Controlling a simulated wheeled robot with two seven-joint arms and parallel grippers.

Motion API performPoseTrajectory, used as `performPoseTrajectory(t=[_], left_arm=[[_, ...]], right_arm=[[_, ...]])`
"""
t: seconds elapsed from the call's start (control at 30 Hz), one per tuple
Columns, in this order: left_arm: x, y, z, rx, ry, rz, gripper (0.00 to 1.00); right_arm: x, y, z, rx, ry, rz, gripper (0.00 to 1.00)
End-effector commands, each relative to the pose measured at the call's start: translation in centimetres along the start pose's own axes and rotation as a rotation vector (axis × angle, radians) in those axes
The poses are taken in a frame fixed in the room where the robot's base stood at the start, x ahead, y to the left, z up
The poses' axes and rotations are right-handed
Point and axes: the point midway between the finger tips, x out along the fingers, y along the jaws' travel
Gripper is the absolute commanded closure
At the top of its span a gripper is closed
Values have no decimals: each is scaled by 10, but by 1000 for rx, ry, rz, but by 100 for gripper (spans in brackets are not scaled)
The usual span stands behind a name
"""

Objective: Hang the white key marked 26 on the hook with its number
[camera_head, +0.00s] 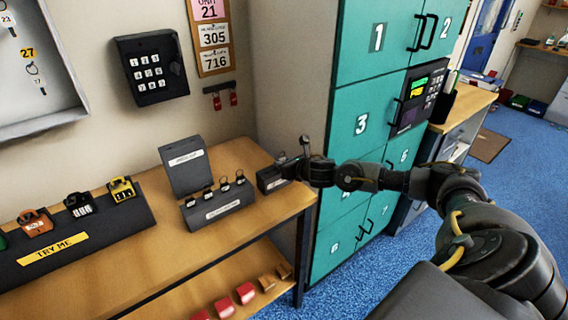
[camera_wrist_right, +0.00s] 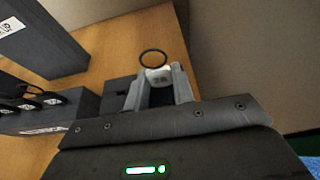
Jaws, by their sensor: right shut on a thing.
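My right gripper (camera_head: 272,178) is above the right end of the wooden table, beside the small black key box. In the right wrist view its two fingers (camera_wrist_right: 158,85) are shut on a white key tag (camera_wrist_right: 158,75). A dark ring (camera_wrist_right: 153,58) stands up from the tag. The key cabinet (camera_head: 42,126) is on the wall at the upper left, cut off by the frame. Keys hang in it near the labels 23 and 27; no hook marked 26 shows. My left gripper is out of view.
A black key box with an open lid (camera_head: 218,205) holds several small padlocks or keys. A black TRY ME stand (camera_head: 75,248) with padlocks is left of it. A keypad box (camera_head: 152,68) hangs on the wall. Teal lockers (camera_head: 350,100) stand at the right.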

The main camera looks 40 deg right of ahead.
Motion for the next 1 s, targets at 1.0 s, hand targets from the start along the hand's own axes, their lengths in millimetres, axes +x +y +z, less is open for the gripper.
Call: performPoseTrajectory(t=[1.0], left_arm=[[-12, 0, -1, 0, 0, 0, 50]], right_arm=[[-10, 0, 18, 0, 0, -1, 88]])
